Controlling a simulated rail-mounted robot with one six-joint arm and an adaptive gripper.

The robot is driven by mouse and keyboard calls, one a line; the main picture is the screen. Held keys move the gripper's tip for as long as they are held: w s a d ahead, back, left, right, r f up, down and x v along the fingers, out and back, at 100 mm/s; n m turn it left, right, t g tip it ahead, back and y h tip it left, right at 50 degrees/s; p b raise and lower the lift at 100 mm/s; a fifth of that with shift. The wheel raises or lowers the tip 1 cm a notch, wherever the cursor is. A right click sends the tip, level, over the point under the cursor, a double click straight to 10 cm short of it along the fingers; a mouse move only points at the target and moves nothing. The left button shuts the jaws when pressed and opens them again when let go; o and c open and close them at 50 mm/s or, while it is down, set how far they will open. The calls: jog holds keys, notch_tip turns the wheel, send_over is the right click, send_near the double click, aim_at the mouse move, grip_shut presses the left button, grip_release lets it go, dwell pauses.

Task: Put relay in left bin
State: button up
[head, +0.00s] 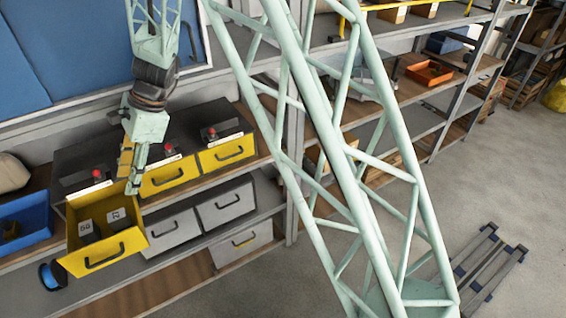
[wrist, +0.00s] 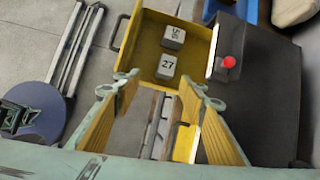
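A yellow drawer-like bin (head: 130,243), leftmost of the yellow ones, is pulled out. Inside are two grey blocks, one marked 27 (head: 117,217) and one marked with another number (head: 88,230); which is the relay I cannot tell for certain. In the wrist view the 27 block (wrist: 167,67) is nearer my gripper and the other block (wrist: 174,37) is farther. My gripper (head: 133,188) is above the bin's right inner side. In the wrist view my gripper (wrist: 157,80) has its fingers spread, with nothing held between them.
A blue bin (head: 36,212) with a dark item stands left of the open bin. Closed yellow bins (head: 168,178) (head: 226,153) stand right, with red buttons above. Grey drawers (head: 226,204) lie below. The floor (head: 520,190) at right is mostly clear.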

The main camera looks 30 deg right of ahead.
jog(key=s+d+r+n+t+h, duration=0.1)
jog(key=s+d+r+n, duration=0.3)
jog(key=s+d+r, duration=0.6)
jog(key=s+d+r+n+t+h, duration=0.1)
jog(key=s+d+r+n, duration=0.3)
jog(key=s+d+r, duration=0.6)
jog(key=s+d+r+n+h, duration=0.1)
jog(key=s+d+r+n, duration=0.1)
jog(key=s+d, duration=0.2)
jog(key=s+d+r+n+t+h, duration=0.1)
jog(key=s+d, duration=0.4)
jog(key=s, duration=0.6)
jog(key=s+d+r+n+t+h, duration=0.1)
jog(key=s+d+r+n+h, duration=0.1)
jog(key=s, duration=0.6)
jog(key=d+r+n, duration=0.1)
jog(key=d+n, duration=0.1)
jog(key=d, duration=0.1)
jog(key=shift+s+r, duration=0.15)
jog(key=shift+s, duration=0.1)
jog(key=shift+d, duration=0.1)
jog(key=shift+w, duration=0.1)
jog(key=shift+d+r, duration=0.15)
jog(key=shift+d, duration=0.1)
